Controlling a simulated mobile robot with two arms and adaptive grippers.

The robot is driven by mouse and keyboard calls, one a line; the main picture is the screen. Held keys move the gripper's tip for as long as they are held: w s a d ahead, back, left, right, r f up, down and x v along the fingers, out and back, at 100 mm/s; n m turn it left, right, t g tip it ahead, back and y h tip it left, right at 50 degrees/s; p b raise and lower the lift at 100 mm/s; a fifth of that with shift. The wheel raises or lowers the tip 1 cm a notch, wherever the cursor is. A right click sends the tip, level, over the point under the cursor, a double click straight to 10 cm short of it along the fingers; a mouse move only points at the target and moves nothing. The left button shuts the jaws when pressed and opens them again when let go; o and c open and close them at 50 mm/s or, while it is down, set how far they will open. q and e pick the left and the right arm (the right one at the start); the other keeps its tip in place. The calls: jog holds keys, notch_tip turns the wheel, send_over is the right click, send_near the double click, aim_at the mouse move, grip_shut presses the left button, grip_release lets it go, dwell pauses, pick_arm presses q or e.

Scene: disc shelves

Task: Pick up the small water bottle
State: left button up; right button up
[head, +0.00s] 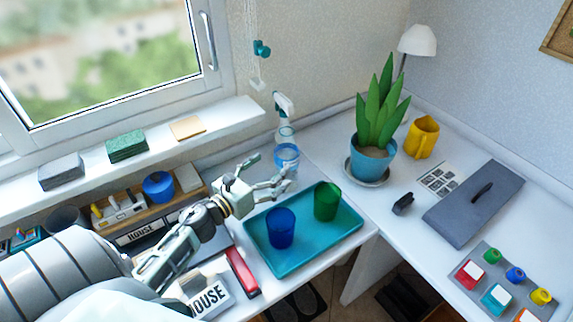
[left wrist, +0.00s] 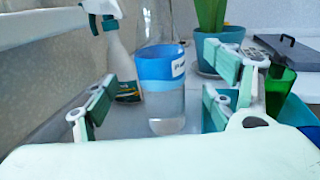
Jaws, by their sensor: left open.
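The small water bottle (left wrist: 163,100) is clear with a blue band and a white label. It stands upright on the white surface in the left wrist view, centred between my fingers and a little ahead of them. In the head view, the bottle (head: 287,157) stands at the back near the wall, just beyond my left gripper (head: 272,175). My left gripper is open and empty, with one finger on each side of the bottle's outline. The bottle's top is cut off in the left wrist view. My right gripper is not in view.
A spray bottle (left wrist: 118,60) stands behind the bottle to the left. A teal tray (head: 318,257) with a blue cup (head: 280,228) and a green cup (head: 327,201) lies close to the gripper's right. A potted plant (head: 374,160) stands further right. The windowsill (head: 225,118) is at the left.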

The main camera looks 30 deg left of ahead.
aim_at(278, 163)
pick_arm(q)
jog(key=shift+w+d+r+p, duration=0.1)
jog(key=shift+w+p, duration=0.2)
jog(key=shift+w, duration=0.55)
jog(key=shift+w+d+r, duration=0.1)
jog(key=shift+w, duration=0.25)
jog(key=w, duration=0.2)
jog(key=w+f+p, duration=0.1)
jog(key=w, duration=0.1)
jog(key=shift+w+d, duration=0.1)
jog(key=shift+d, duration=0.05)
jog(key=shift+w+d+f, duration=0.1)
jog(key=shift+w+f, duration=0.05)
jog(key=shift+w, duration=0.35)
jog(key=shift+c, duration=0.7)
jog(key=c, duration=1.5)
jog(key=shift+c, duration=0.8)
jog(key=shift+r, duration=0.3)
